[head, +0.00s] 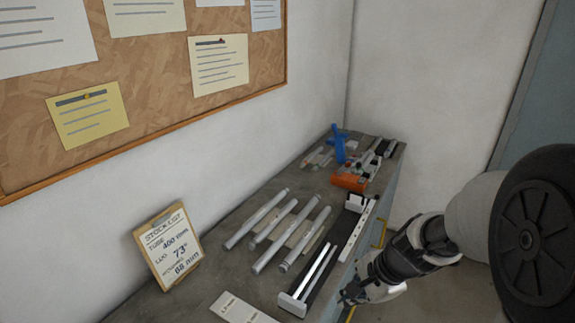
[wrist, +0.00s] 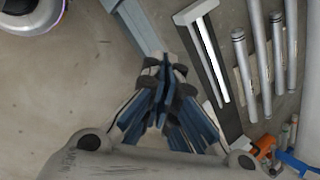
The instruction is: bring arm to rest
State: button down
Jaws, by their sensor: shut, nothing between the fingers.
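My gripper (head: 347,294) hangs beside the right edge of the workbench in the head view, low in the picture. In the wrist view its blue-grey fingers (wrist: 165,68) meet at the tips, shut with nothing between them. The dark frame jig (head: 293,305) lies on the bench to the left of my gripper, with white end pieces and bright rods in it. The jig's white end piece (wrist: 192,14) also shows in the wrist view, right of the fingertips. My gripper looks apart from it.
Several grey tubes (head: 257,219) lie on the bench left of the jig. An orange block (head: 349,181) and a blue tool (head: 340,148) stand farther back. A stock list board (head: 168,247) leans at the wall. A yellow handle (head: 382,233) is on the bench side. Floor right of the bench looks clear.

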jog(key=s+r+n+t+h, duration=0.1)
jog(key=s+r+n, duration=0.6)
jog(key=s, duration=0.2)
jog(key=s+r+n+h, duration=0.2)
jog(key=s+r+n, duration=0.4)
jog(key=s, duration=0.4)
jog(key=shift+s+r+n+t+h, duration=0.3)
jog(key=shift+r+n+t, duration=0.1)
jog(key=shift+n, duration=0.4)
jog(key=shift+a, duration=0.1)
